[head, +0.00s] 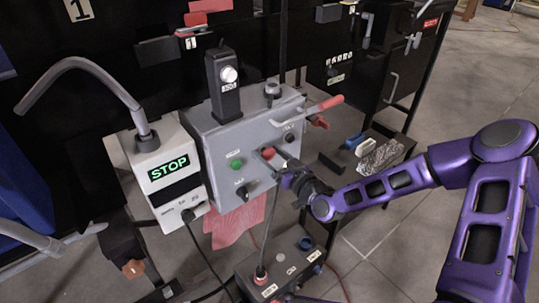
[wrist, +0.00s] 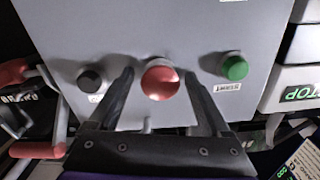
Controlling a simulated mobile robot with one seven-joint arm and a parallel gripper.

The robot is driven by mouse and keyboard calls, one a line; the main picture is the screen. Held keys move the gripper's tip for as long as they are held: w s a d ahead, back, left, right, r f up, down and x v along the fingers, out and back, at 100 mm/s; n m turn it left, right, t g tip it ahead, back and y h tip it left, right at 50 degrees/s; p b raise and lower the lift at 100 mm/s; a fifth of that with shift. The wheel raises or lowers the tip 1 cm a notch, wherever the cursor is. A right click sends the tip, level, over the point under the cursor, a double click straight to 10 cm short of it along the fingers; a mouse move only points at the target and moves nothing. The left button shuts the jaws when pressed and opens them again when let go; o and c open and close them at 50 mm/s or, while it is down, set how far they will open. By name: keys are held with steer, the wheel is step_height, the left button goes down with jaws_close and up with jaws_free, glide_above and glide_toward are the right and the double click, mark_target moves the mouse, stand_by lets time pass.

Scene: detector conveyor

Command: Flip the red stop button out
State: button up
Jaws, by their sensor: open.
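The red stop button (head: 268,153) is on the front face of a grey control box (head: 222,139). In the wrist view the red button (wrist: 160,82) is round and sits between the two fingers of my gripper (wrist: 160,78). The fingers are open, one on each side of the button, with a visible gap to it on both sides. In the head view my gripper (head: 285,168) reaches the box front from the right, close to the button. I cannot tell exactly how deep the fingertips are relative to the button.
A green start button (wrist: 234,68) and a black knob (wrist: 89,80) flank the red one. A white unit with a lit STOP display (head: 169,167) stands left of the box. A red-handled lever (head: 325,104) sticks out at the box's upper right. A lower box (head: 280,265) stands below.

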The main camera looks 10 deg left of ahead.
jaws_close()
stand_by(0.3)
steer(key=shift+b+v, duration=0.35)
steer(key=shift+v, duration=0.45)
steer(key=shift+f, duration=0.15)
jaws_free()
steer(key=shift+d, duration=0.1)
